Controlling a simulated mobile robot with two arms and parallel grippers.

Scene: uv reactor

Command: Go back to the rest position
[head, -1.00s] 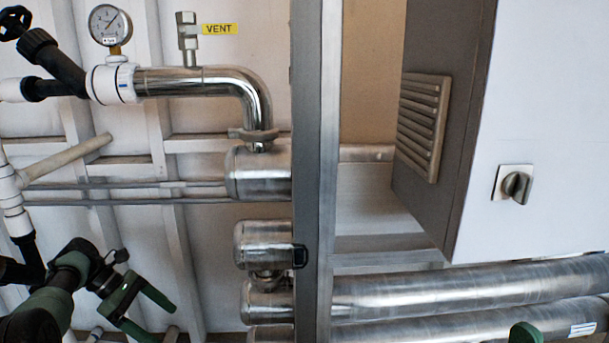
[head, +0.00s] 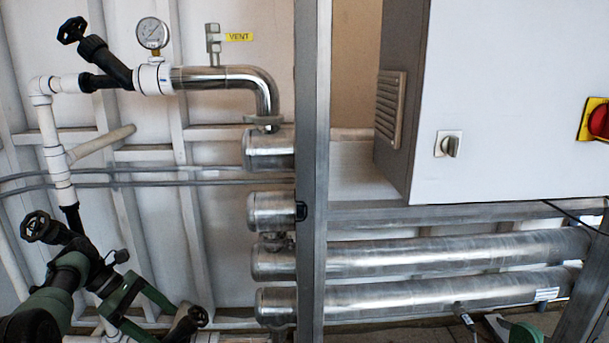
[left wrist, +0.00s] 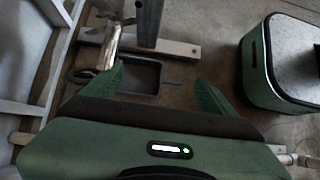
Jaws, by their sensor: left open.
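My left gripper (head: 152,316) is at the lower left of the head view, in front of the white wall and pipes. Its two green fingers are spread apart with nothing between them. In the left wrist view the gripper (left wrist: 160,76) also shows open and empty, with the floor and a dark tray (left wrist: 142,78) beyond the fingers. My right gripper is not in view; only a green rounded part, which looks like my right arm, shows at the bottom right of the head view.
Steel reactor tubes (head: 430,254) lie behind a steel post (head: 312,170). A grey cabinet (head: 500,110) with a knob (head: 448,144) and a red switch (head: 599,121) is at right. Black valve handles (head: 41,227) and white pipes (head: 50,130) are near my left arm.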

